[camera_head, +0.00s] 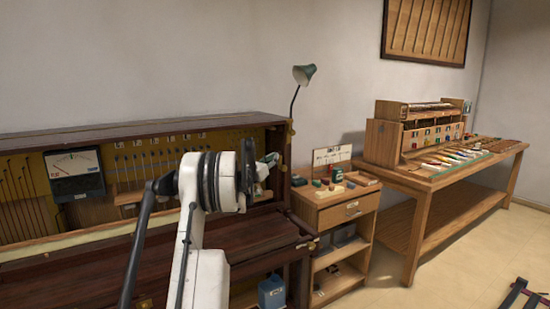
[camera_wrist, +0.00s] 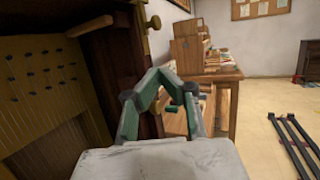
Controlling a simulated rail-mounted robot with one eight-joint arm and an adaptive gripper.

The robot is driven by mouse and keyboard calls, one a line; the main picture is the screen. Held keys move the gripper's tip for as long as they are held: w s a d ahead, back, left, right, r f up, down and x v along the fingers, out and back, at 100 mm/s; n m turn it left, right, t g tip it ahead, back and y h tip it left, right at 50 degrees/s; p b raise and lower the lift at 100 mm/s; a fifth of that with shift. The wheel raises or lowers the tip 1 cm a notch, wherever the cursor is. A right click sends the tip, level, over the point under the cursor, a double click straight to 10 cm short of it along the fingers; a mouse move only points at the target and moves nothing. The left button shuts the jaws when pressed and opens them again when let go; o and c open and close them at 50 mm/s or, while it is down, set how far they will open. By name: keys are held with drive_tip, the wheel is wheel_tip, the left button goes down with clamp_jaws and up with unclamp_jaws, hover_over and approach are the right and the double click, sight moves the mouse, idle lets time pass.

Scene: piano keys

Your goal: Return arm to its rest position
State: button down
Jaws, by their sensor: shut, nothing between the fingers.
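My white arm rises from the bottom of the head view in front of an open dark wooden piano case (camera_head: 100,270). My gripper (camera_head: 270,160) is at the case's right end, partly hidden behind my wrist. In the wrist view my gripper (camera_wrist: 164,76) has green and grey fingers that come together at the tips, with nothing held. The piano's dark side panel (camera_wrist: 112,75) is just left of the fingers in that view. I cannot tell the exact gap between them.
A gauge (camera_head: 76,173) sits inside the case. A lamp (camera_head: 304,75) stands behind its right end. A small cabinet (camera_head: 335,215) with small items is beside it. A wooden workbench (camera_head: 425,185) stands farther right. Open floor (camera_head: 450,270) lies at lower right, with dark rails (camera_wrist: 295,145).

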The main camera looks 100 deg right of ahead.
idle(0.4)
